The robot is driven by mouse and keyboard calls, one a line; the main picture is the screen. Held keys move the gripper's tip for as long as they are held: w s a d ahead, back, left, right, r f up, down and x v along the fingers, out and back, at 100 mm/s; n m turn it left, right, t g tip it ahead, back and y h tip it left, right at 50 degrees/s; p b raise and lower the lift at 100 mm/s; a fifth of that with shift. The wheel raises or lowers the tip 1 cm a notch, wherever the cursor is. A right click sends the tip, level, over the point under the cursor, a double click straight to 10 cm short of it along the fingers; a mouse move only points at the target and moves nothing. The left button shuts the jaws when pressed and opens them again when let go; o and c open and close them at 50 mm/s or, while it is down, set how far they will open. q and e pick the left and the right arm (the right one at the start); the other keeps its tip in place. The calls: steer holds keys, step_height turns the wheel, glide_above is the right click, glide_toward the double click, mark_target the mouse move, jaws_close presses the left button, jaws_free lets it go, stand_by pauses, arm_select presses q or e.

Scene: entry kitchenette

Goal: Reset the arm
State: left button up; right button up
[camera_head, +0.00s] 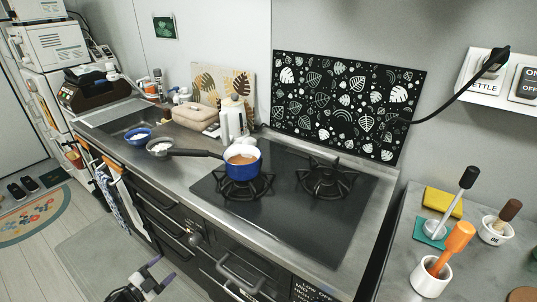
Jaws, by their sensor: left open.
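My left gripper (160,272) shows at the bottom of the head view, left of centre. Its two purple-tipped fingers are apart and nothing is between them. It is low, in front of the dark cabinet fronts and over the floor, apart from the counter. The rest of the left arm is mostly cut off by the lower edge. My right gripper does not show.
A blue pot (243,163) with brown contents stands on the left burner of the black hob (290,215). A drawer handle (240,273) sticks out right of my gripper. A grey mat (95,262) lies on the floor at left. A side counter (395,255) holds utensils.

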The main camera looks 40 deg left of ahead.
arm_select(q)
steer(key=s+a+f+n+g+y, duration=0.2)
steer(key=a+f+n+g+y, duration=0.3)
steer(key=a+g+y, duration=0.1)
steer(key=s+d+r+n+g+h, duration=0.1)
steer(key=s+d+r+g+h, duration=0.2)
steer(key=d, duration=1.1)
steer(key=s+d+r+g+h, duration=0.1)
steer(key=s+d+g+h, duration=0.15)
steer(key=s+d, duration=0.75)
steer(key=d+r+n+g+h, duration=0.1)
steer(key=d+r+g, duration=0.15)
steer(key=d, duration=1.55)
step_height(320, 180, up, 33)
steer(key=p, duration=3.3)
steer(key=shift+w+f, duration=0.2)
steer(key=shift+w, duration=0.15)
